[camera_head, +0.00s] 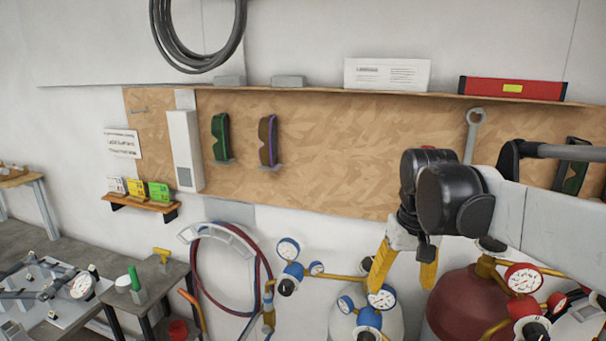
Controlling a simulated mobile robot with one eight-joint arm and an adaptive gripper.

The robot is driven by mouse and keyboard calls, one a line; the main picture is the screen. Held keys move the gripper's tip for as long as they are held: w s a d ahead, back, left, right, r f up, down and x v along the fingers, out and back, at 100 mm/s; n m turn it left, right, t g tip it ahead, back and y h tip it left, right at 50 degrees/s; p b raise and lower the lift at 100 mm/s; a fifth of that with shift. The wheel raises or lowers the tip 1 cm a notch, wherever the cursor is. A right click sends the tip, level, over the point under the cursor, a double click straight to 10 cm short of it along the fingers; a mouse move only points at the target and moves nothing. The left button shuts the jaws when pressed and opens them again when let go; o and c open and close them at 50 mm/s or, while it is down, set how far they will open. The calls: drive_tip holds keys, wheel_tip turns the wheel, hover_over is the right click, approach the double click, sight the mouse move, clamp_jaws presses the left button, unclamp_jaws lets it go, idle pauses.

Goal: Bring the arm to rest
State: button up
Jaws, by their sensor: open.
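My gripper (404,268) hangs at the end of my arm right of the picture's middle. Its two yellow fingers point down and stand apart, open, with nothing between them. The fingers appear in front of the gas cylinders and their gauges; how far apart in depth they are, I cannot tell. My white and black arm reaches in from the right edge and hides part of the board and the wall behind it.
A dark red cylinder (460,310) with gauges stands below my arm. A hose coil (196,275) hangs left of it. Goggles (268,141) and a wrench (473,135) hang on the wooden board (340,150). A workbench with a jig (50,290) stands lower left.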

drive_tip(key=s+f+t+b, duration=0.5)
drive_tip(key=s+f+b, duration=0.4)
drive_tip(key=s+f, duration=0.6)
drive_tip(key=shift+s+f+t, duration=0.3)
drive_tip(key=shift+s+f, duration=0.1)
drive_tip(key=shift+s, duration=0.05)
drive_tip(key=shift+a, duration=0.1)
